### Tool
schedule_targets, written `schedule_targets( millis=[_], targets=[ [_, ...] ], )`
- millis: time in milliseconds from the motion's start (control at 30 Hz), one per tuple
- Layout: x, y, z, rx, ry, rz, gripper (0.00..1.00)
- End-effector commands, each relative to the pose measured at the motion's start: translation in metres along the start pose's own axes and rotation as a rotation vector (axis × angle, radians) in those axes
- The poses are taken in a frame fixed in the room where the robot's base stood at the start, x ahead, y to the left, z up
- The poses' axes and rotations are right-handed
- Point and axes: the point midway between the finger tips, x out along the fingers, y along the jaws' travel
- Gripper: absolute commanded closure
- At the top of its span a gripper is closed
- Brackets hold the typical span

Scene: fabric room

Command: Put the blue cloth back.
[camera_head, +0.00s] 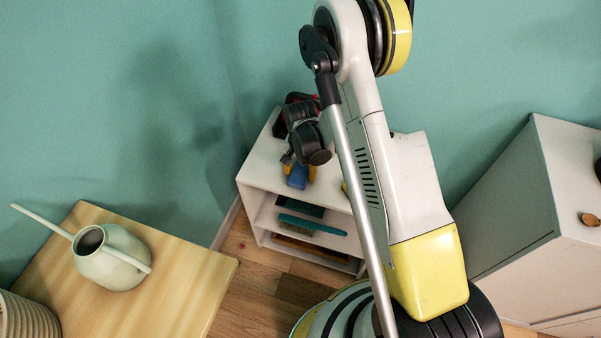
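A small blue piece, which looks like the blue cloth (298,177), shows at the front of the white shelf unit's top (262,172). My gripper (299,171) points down there, with a yellow fingertip on either side of the blue piece. The fingers seem closed on it, though they are small in view. I cannot tell whether the cloth touches the shelf top. My arm crosses in front of the unit and hides its right part.
Inside the unit are a dark teal item (300,207) and a teal brush (312,225). A wooden table (180,300) at left holds a pale watering can (112,262) and a ribbed pot (25,318). A white cabinet (520,240) stands at right. Some wooden floor (255,290) is clear.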

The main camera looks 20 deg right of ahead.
Motion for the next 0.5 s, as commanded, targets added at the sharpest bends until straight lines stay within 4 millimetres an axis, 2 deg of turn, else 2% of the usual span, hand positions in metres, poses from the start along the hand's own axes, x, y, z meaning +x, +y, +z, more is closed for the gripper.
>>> schedule_targets(
  millis=[367, 500],
  targets=[
    [-0.002, 0.000, 0.000, 0.000, 0.000, 0.000, 0.29],
    [-0.019, 0.000, 0.000, 0.000, 0.000, 0.000, 0.29]
  ],
)
